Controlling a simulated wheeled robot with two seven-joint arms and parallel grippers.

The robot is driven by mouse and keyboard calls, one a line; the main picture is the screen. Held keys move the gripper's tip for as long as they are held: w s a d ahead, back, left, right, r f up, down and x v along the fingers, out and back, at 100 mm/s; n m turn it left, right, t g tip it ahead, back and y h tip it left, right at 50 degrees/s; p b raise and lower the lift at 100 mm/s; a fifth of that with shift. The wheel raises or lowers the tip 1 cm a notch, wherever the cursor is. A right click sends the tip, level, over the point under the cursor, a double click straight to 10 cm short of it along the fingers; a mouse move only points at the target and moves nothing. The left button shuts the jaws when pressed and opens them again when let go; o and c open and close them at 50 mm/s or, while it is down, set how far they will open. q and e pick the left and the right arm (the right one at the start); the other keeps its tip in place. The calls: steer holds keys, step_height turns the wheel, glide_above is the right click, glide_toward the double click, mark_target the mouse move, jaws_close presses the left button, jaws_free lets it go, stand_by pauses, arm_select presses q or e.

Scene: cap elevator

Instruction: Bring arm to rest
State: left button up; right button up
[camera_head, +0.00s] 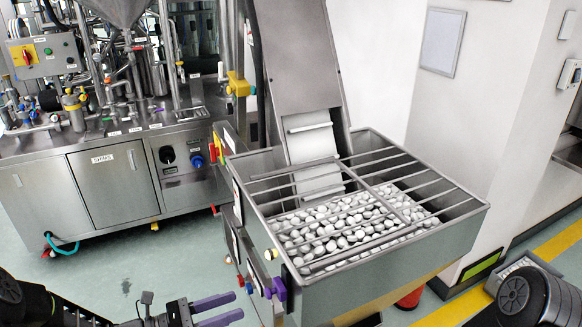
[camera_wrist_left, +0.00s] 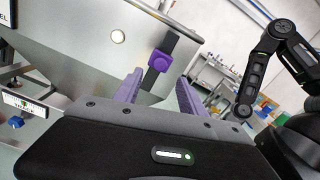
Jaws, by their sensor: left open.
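My left gripper (camera_head: 239,305) is at the bottom of the head view, its two purple fingers apart with nothing between them. It is left of the cap elevator's hopper (camera_head: 380,280), close to a purple knob (camera_head: 279,289) on the hopper's side. In the left wrist view the fingers (camera_wrist_left: 158,84) point toward the hopper wall, and the purple knob (camera_wrist_left: 159,62) shows between and beyond them. I cannot tell the exact gap. My right arm shows only as a black joint at the lower right of the head view; its gripper is out of view.
The barred hopper holds many white caps (camera_head: 330,232) under a steep conveyor (camera_head: 300,75). A steel machine (camera_head: 110,180) stands at the left. A crate (camera_head: 528,262) sits on the floor by my right arm. Open floor (camera_head: 130,275) lies left of the hopper.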

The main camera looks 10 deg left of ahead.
arm_select(q)
steer(key=s+d+f+m+g+y, duration=0.1)
steer(key=s+f+m+g+y, duration=0.5)
steer(key=f, duration=0.6)
steer(key=s+f+m+g+y, duration=0.35)
steer(key=s+f+m, duration=0.45)
steer(key=f, duration=0.5)
steer(key=s+d+m, duration=0.2)
steer(key=d+m, duration=0.4)
steer(key=s+d+f+m+y, duration=0.1)
steer(key=s+d+m, duration=0.2)
steer(key=d+m, duration=0.2)
steer(key=shift+d+f+m, duration=0.25)
steer(key=shift+d+m, duration=0.15)
steer(key=shift+d, duration=0.3)
steer(key=shift+w+t+y, duration=0.1)
steer(key=shift+t+y, duration=0.15)
